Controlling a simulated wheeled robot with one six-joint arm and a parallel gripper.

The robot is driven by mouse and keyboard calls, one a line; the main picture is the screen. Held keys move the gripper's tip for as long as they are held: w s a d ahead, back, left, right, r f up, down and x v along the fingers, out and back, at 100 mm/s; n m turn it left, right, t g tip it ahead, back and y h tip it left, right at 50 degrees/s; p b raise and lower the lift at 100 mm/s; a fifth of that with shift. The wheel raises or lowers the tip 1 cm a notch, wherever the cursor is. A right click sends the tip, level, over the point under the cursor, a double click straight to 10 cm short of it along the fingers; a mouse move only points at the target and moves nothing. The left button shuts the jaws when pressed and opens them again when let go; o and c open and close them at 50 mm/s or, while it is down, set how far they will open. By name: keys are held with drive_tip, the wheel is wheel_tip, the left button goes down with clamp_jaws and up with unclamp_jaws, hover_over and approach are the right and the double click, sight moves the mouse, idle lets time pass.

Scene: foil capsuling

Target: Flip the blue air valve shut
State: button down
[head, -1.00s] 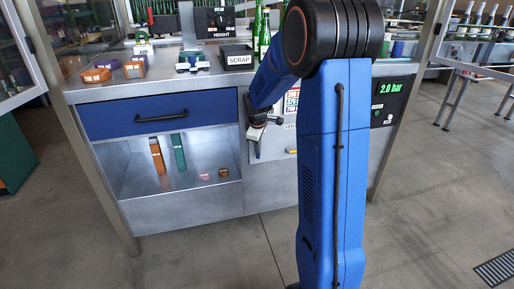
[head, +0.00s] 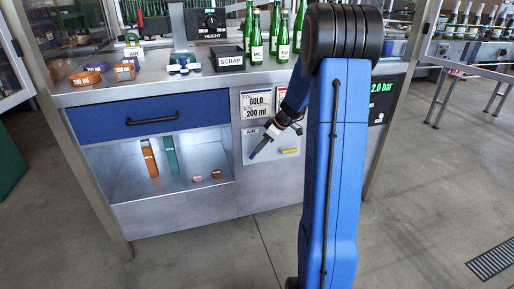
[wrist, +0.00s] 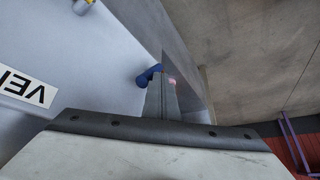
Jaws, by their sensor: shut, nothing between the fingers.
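The blue air valve shows in the wrist view as a short, rounded blue handle (wrist: 147,75) on the pale panel, just left of my fingertips. It is partly hidden behind the fingers, so I cannot tell whether it touches them or how far it is turned. My gripper (wrist: 161,84) is shut and empty, its dark fingers pressed together. In the head view my gripper (head: 256,153) points down and left in front of the cabinet panel, just below the AIR label (head: 249,131). The valve is hard to separate from the fingers there.
A yellow handle (head: 290,151) sits on the panel just right of my gripper. A GOLD 200 ml card (head: 257,104) hangs above. Left is an open bay with foil stacks (head: 172,155) under a blue drawer (head: 155,117). The pressure display (head: 381,87) shows 2.0 bar.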

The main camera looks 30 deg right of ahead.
drive_tip(key=d+f+t+y, duration=0.1)
drive_tip(key=y, duration=0.1)
drive_tip(key=d+f+m+t+y, duration=0.1)
drive_tip(key=y, duration=0.1)
drive_tip(key=s+d+f+y, duration=0.1)
drive_tip(key=y, duration=0.1)
drive_tip(key=shift+d+f+t+y, duration=0.3)
drive_tip(key=shift+f+t, duration=0.05)
drive_tip(key=shift+t, duration=0.05)
drive_tip(key=shift+w+a+f, duration=0.2)
drive_tip(key=shift+a+f, duration=0.05)
drive_tip(key=shift+a, duration=0.45)
